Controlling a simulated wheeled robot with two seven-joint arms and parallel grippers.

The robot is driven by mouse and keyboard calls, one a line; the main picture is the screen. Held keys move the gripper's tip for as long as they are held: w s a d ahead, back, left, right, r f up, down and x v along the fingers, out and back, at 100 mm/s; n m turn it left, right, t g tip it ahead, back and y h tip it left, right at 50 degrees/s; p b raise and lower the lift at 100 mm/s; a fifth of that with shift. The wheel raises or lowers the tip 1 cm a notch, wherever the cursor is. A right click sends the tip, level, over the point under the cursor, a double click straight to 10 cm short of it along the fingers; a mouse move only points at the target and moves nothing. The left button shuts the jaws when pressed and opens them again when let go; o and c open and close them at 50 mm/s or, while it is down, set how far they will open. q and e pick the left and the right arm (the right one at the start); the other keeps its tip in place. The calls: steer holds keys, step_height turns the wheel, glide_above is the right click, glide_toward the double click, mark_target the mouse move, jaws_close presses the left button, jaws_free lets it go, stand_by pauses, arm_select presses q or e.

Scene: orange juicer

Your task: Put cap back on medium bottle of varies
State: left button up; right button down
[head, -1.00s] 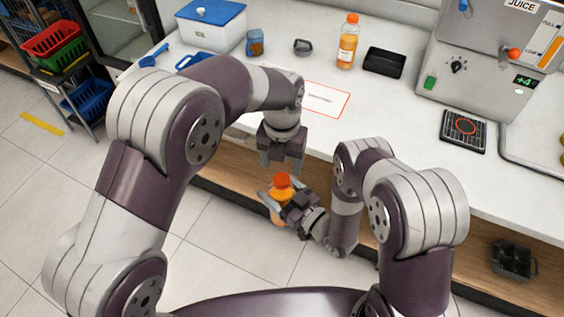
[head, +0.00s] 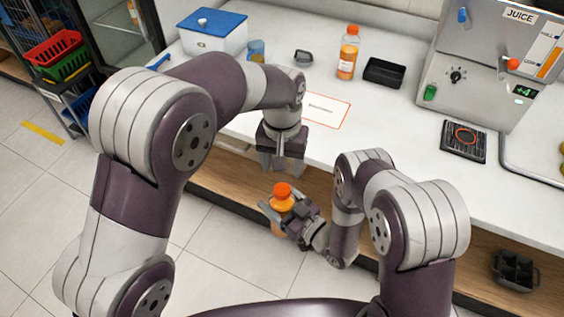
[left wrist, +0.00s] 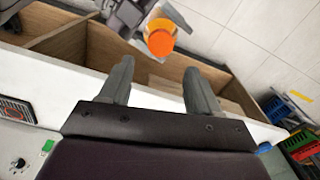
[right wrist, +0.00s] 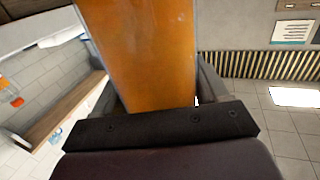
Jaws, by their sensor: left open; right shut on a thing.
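My right gripper (head: 286,214) is shut on an orange juice bottle (head: 279,203), held upright in front of the counter, above the floor. An orange cap (head: 283,189) sits at the top of this bottle; it also shows in the left wrist view (left wrist: 160,43). In the right wrist view the bottle's orange body (right wrist: 145,50) fills the space between the fingers. My left gripper (head: 283,167) is open and empty, pointing down above the bottle, its fingers apart from the cap. Whether the cap is fully seated cannot be told.
Another capped juice bottle (head: 347,55) stands on the counter (head: 400,130) beside a black tray (head: 384,72). A blue-lidded white box (head: 212,38) is at the back left. The juicer (head: 480,75) stands at the right. The counter edge is close behind my grippers.

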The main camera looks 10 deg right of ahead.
mark_target(282, 189)
arm_select(q)
steer(key=n, duration=0.6)
steer(key=shift+s+n, duration=0.1)
steer(key=shift+n, duration=0.3)
steer(key=shift+f, duration=0.1)
step_height(282, 189, down, 8)
steer(key=shift+r, duration=0.1)
